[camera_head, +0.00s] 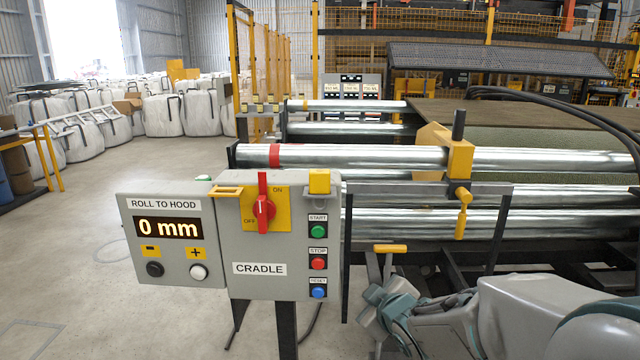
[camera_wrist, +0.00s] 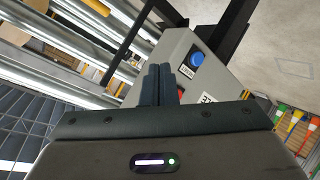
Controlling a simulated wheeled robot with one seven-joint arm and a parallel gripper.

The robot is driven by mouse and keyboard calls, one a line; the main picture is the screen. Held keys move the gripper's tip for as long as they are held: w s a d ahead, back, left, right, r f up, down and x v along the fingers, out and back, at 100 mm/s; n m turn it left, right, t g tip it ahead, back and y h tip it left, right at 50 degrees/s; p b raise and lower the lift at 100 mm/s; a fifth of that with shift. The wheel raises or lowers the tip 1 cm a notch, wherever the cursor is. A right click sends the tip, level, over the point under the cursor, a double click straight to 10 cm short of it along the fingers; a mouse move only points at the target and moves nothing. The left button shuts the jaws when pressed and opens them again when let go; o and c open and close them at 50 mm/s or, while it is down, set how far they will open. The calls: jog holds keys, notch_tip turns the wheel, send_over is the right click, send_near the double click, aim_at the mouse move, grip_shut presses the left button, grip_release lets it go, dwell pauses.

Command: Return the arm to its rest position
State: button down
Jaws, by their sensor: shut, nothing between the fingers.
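My arm lies low at the lower right in the head view, in front of the machine. My gripper's fingers are not clearly visible there. In the wrist view my gripper (camera_wrist: 160,85) is shut, its two dark fingers side by side with nothing between them. Beyond the fingertips is the grey control box (camera_wrist: 186,42) with its blue button (camera_wrist: 196,60), apparently apart from the fingers. In the head view the CRADLE control box (camera_head: 258,288) stands left of my arm, with a red rotary switch (camera_head: 263,208) and green, red and blue buttons.
A display box (camera_head: 170,275) reading 0 mm joins the control box on the left. Steel rollers (camera_head: 380,158) with a yellow clamp (camera_head: 459,158) run behind my arm. White bulk bags (camera_head: 165,115) stand at the back left.

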jog(key=s+d+r+m+g+h+p, duration=0.1)
jog(key=s+r+m+g+p, duration=0.3)
jog(key=s, duration=0.7)
jog(key=s+d+r+m+g+h+p, duration=0.1)
jog(key=s+d+r+m+g+p, duration=0.2)
jog(key=s+r+p, duration=0.6)
jog(key=s+m+g, duration=0.2)
jog(key=m, duration=0.1)
jog(key=shift+d+r+m+h, duration=0.15)
jog(key=shift+m+h, duration=0.15)
jog(key=shift+m, duration=0.1)
